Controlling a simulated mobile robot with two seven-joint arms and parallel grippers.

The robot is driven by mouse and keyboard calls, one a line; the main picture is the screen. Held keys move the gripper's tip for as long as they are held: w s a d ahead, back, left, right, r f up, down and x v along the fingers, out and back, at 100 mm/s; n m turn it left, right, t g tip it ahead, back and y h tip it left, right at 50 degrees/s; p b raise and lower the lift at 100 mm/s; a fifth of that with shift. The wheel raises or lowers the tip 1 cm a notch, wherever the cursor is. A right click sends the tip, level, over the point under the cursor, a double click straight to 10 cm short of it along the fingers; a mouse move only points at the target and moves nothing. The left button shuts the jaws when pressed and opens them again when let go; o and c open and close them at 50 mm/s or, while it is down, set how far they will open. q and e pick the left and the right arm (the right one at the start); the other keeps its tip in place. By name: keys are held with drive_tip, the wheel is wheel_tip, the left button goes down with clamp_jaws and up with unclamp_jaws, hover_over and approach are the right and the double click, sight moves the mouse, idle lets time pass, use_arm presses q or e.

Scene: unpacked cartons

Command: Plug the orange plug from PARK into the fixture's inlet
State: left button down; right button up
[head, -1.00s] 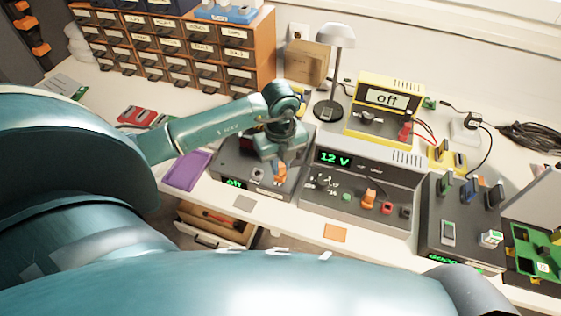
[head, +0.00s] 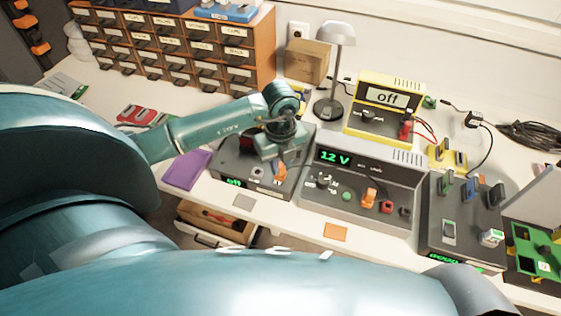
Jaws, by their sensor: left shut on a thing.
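My left gripper (head: 281,164) reaches down over the grey box with a green "off" display (head: 240,170), at the middle of the bench. It is shut on an orange plug (head: 281,172), which shows just below the fingers at the right part of that box. The gripper hides the plug's upper part, and I cannot tell how far the plug sits in the box. A second orange piece (head: 369,198) stands on the front of the grey unit reading 12 V (head: 405,175). I cannot read a PARK label or make out which socket is the inlet. My right gripper is not in view.
A desk lamp (head: 334,75) and a yellow meter reading "off" (head: 385,100) stand behind. A switch box (head: 460,215) and a green board (head: 530,250) are at right. My arm covers the foreground.

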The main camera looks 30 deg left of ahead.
use_arm(q)
drive_tip(key=c, duration=1.3)
unclamp_jaws()
wheel_tip(320, 180, up, 13)
drive_tip(key=shift+r+b, duration=0.1)
drive_tip(key=shift+b, duration=0.3)
